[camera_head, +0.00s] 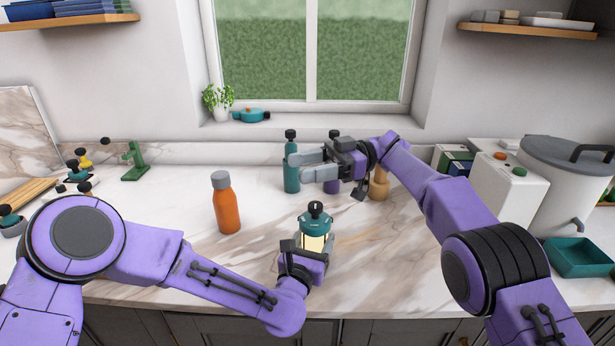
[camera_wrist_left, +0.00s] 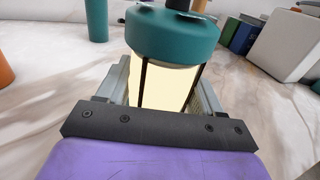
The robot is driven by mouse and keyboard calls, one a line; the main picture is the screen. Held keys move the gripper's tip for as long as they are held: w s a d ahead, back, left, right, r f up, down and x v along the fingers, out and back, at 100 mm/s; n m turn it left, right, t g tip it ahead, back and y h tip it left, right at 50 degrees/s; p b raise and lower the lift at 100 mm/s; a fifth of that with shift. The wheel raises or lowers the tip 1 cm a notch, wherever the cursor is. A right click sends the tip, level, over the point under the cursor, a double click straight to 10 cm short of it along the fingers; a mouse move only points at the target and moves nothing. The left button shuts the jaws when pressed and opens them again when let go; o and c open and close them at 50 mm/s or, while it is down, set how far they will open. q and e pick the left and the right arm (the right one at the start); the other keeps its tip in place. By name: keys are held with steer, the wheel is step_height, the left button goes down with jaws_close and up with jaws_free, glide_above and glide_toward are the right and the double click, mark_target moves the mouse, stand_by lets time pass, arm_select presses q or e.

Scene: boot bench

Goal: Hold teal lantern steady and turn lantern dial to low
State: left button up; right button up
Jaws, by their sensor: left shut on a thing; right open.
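The teal lantern (camera_head: 315,222) stands upright near the front middle of the counter, with a black knob (camera_head: 316,208) on its teal cap. Its glowing cream body (camera_wrist_left: 165,85) fills the middle of the left wrist view. My left gripper (camera_head: 308,246) is shut on the lantern's body from the front, with its grey fingers on either side in the left wrist view (camera_wrist_left: 160,85). My right gripper (camera_head: 312,165) is open and empty, above and behind the lantern, in front of the teal bottle. Any marks on the dial are too small to read.
An orange bottle (camera_head: 228,205) stands left of the lantern. A teal bottle (camera_head: 291,170), a purple bottle (camera_head: 332,186) and a wooden item (camera_head: 379,184) stand behind it. A white box (camera_head: 508,185), grey pot (camera_head: 565,180) and teal tray (camera_head: 580,258) are at right. The counter right of the lantern is clear.

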arm_select(q)
steer(key=o, duration=1.4)
steer(key=shift+c, duration=0.2)
